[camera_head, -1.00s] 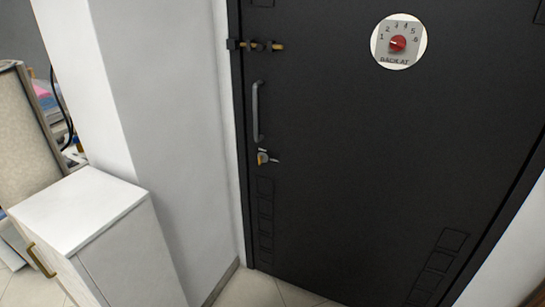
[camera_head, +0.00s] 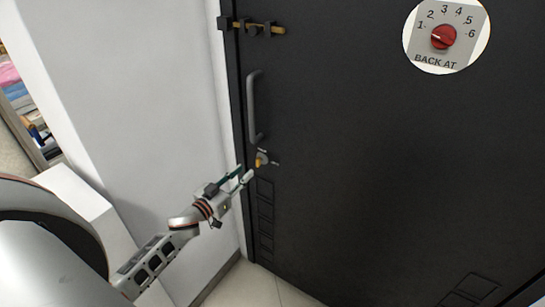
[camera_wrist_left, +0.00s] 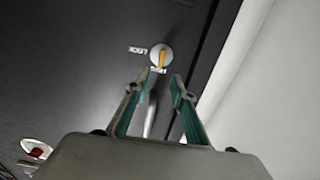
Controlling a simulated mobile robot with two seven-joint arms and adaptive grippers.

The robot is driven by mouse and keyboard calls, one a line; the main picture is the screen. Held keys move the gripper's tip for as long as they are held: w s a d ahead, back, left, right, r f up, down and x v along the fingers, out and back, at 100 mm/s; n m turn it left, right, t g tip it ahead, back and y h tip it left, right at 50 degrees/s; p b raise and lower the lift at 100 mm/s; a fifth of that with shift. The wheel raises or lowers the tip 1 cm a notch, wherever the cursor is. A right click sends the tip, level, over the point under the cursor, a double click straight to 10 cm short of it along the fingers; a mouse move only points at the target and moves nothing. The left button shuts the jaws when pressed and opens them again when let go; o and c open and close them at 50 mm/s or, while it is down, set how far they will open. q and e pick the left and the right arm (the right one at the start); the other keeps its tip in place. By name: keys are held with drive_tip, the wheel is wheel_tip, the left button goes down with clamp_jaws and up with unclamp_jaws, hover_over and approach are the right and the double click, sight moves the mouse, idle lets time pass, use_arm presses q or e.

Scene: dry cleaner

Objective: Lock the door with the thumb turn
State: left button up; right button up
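The dark door (camera_head: 360,170) is closed in the head view. Its thumb turn (camera_head: 261,160) is a small round plate with a yellow-orange tab, below the handle. In the left wrist view the thumb turn (camera_wrist_left: 161,57) lies just beyond my fingertips, its yellow tab pointing along the finger direction, with lettering reading "LOCK" to its left and another label under the tab. My left gripper (camera_head: 245,176) is open and empty, close to the thumb turn and apart from it; its two green fingers (camera_wrist_left: 155,90) are spread in the wrist view. My right gripper is not in view.
A vertical handle (camera_head: 253,106) and a slide bolt (camera_head: 252,28) are on the door above the thumb turn. A round sign with a red dial (camera_head: 443,37) is at upper right. A white wall (camera_head: 160,90) and white cabinet (camera_head: 75,190) stand left.

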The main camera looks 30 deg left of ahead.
sight(259, 161)
use_arm(q)
drive_tip(key=w, duration=0.7)
drive_tip(key=shift+d, duration=0.25)
drive_tip(key=shift+w, duration=0.1)
clamp_jaws()
